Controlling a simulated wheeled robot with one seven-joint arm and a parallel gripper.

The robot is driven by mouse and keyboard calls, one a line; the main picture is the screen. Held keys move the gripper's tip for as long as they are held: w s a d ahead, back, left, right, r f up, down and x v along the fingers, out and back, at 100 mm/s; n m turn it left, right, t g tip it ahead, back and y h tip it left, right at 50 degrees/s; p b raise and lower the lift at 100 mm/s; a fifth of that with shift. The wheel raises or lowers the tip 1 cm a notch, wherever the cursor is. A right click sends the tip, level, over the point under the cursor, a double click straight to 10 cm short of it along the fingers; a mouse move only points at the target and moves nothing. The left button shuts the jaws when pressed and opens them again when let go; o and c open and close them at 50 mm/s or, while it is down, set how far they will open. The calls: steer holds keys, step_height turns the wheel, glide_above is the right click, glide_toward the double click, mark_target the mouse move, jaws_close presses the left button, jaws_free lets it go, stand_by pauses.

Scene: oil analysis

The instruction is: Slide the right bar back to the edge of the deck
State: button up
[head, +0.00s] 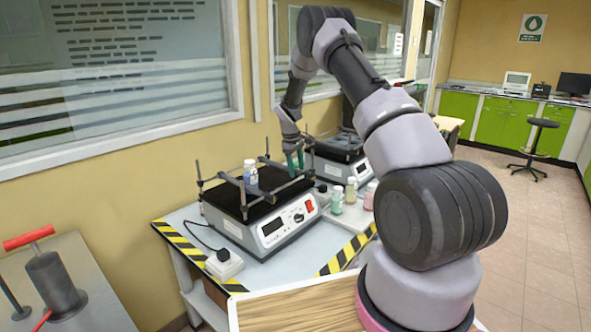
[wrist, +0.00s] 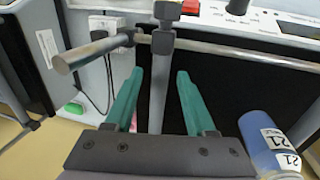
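The shaker (head: 270,228) has a black deck (head: 228,197) with rails and cross bars above it. The right bar (wrist: 157,98) runs lengthwise between my two teal fingers in the wrist view, its clamp (wrist: 163,38) on the silver front rail (wrist: 240,52). The bar lies just inside the deck's side edge. My gripper (wrist: 159,74) is open around the bar, with a visible gap on each side. In the head view my gripper (head: 294,160) is low at the deck's right end, partly hiding the bar. A blue labelled bottle (wrist: 262,140) stands on the deck, apart from the bar.
A second shaker (head: 345,165) stands close on the right. Several small bottles (head: 351,190) stand on the table between and in front of them. A white socket box (head: 224,264) with a cable is at front left. The rail end (wrist: 62,65) juts past the deck.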

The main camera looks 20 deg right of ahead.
steer(key=shift+r, duration=0.1)
step_height(320, 180, up, 10)
steer(key=s+a, duration=0.1)
steer(key=shift+s+a+r, duration=0.15)
steer(key=shift+a, duration=0.25)
steer(key=s+r+m+t+y, duration=0.1)
steer(key=s+r+m, duration=0.2)
steer(key=s+r, duration=0.8)
steer(key=s+r+m+t+y, duration=0.1)
steer(key=s+r+m+t, duration=0.1)
steer(key=s+r, duration=0.8)
steer(key=s+a+r+m+t+y, duration=0.1)
steer(key=s+r+m, duration=0.1)
steer(key=s, duration=0.9)
steer(key=s+a+r+m+t, duration=0.1)
steer(key=s+r+m+t, duration=0.1)
steer(key=s, duration=0.9)
steer(key=shift+s+a+r+m+y, duration=0.25)
steer(key=shift+a+r+m+y, duration=0.15)
steer(key=shift+r+m, duration=0.5)
